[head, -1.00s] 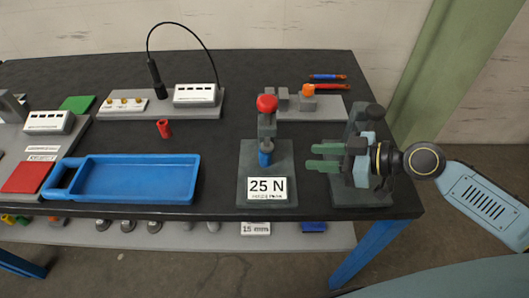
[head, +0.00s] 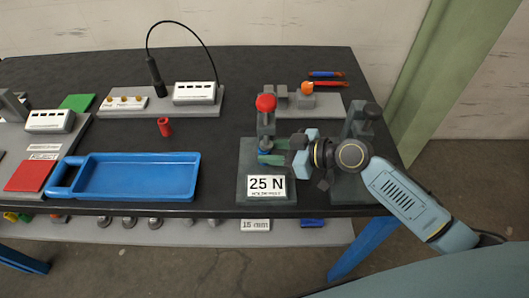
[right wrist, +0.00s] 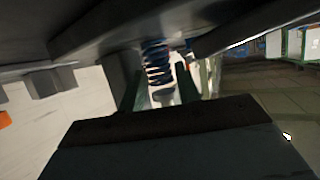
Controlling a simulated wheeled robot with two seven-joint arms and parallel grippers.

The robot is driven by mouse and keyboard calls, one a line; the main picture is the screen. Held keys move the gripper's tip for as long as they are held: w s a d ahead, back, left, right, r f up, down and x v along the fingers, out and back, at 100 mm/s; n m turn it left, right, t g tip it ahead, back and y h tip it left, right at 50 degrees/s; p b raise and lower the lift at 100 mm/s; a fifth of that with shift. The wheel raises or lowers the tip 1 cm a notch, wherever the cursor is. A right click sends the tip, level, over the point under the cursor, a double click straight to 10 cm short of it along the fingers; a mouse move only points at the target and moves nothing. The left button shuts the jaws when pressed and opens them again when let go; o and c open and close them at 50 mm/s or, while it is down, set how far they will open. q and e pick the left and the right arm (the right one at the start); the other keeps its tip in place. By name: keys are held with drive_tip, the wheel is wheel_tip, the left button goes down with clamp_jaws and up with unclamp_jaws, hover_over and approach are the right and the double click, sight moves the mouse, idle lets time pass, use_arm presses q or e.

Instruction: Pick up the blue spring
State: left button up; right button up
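The blue spring (head: 264,147) stands upright in the press with the red knob (head: 266,103), behind the "25 N" sign (head: 267,187). In the head view it is partly hidden by my right gripper (head: 268,153), which reaches in from the right with its green fingers at the spring. In the right wrist view the dark blue coils of the spring (right wrist: 157,63) show between the two green fingers (right wrist: 160,82). The fingers look open, with a gap beside the coils. My left gripper is not in view.
A blue tray (head: 135,178) lies left of the press, with a red cylinder (head: 164,127) behind it. A grey block stand (head: 325,105) with an orange knob is at the back right. A second grey fixture (head: 366,125) stands right, close to my right arm.

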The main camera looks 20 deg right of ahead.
drive_tip(key=c, duration=0.7)
drive_tip(key=shift+r, duration=0.1)
